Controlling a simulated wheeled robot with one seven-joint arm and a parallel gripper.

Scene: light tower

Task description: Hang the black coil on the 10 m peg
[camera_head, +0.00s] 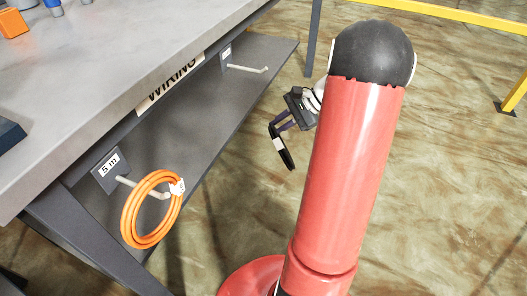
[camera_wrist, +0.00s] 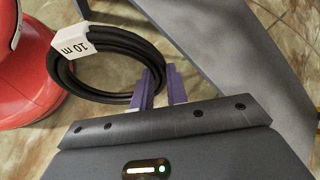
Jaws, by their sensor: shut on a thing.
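The black coil (camera_wrist: 122,38) hangs from my gripper (camera_wrist: 158,88), its white tag reading "10 m" in the wrist view. My gripper's purple fingers are shut on the coil's rim. In the head view the coil (camera_head: 285,153) shows nearly edge-on below my gripper (camera_head: 285,125), out over the floor, to the right of the bench. A bare peg (camera_head: 247,69) sticks out from the bench's far part. The small label beside it is too small to read and partly cut by the tabletop.
An orange coil (camera_head: 153,209) hangs on the near peg, whose plate (camera_head: 110,168) reads "5 m". A grey shelf (camera_head: 200,125) lies under the tabletop (camera_head: 110,70), with a "WIRING" sign at its edge. A bench leg (camera_head: 313,40) stands beyond the bare peg. Open floor lies right.

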